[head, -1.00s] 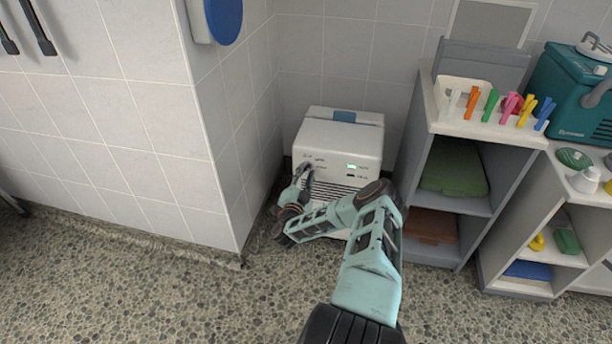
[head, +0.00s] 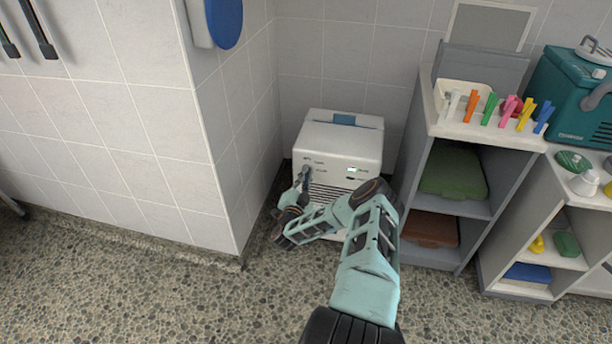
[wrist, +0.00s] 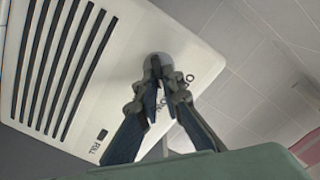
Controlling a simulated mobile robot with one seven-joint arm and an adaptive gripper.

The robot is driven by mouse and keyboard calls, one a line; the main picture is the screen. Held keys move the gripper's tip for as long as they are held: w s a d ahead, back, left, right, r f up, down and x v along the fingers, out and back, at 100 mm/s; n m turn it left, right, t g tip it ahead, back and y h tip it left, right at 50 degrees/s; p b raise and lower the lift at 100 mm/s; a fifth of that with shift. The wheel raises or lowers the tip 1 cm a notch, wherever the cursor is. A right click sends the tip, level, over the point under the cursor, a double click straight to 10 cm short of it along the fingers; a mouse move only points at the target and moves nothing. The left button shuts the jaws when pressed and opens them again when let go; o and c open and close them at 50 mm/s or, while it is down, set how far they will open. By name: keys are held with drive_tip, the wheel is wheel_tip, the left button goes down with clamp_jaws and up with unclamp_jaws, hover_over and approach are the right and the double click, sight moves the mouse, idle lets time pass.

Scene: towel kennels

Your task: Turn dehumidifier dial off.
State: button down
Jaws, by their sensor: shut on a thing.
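The white dehumidifier (head: 338,140) stands on the floor in the corner, with a blue patch on its top and a small display on its front. In the wrist view its front panel (wrist: 120,40) shows dark vent slots and printed lettering. The dial (wrist: 158,62) is a dark round knob on that panel. My gripper (wrist: 158,85) is shut on the dial, its fingertips on either side of it. In the head view my gripper (head: 304,176) is at the upper left of the front, where it mostly hides the dial. The dial's exact setting cannot be read.
A tiled wall corner (head: 235,150) stands close on the left. A grey shelf unit (head: 445,180) with green and brown folded items is close on the right. Coloured clips (head: 488,108) and a teal case (head: 575,95) stand higher up.

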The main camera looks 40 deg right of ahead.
drive_tip(key=shift+w+a+n+p, duration=0.1)
drive_tip(key=shift+n+p, duration=0.4)
drive_tip(key=shift+n, duration=1.55)
drive_tip(key=shift+w+a+n+p, duration=0.1)
drive_tip(key=shift+n+p, duration=0.4)
drive_tip(key=shift+n, duration=1.55)
drive_tip(key=shift+d, duration=0.1)
drive_tip(key=shift+s, duration=0.1)
drive_tip(key=c, duration=2.1)
unclamp_jaws()
drive_tip(key=v, duration=1.2)
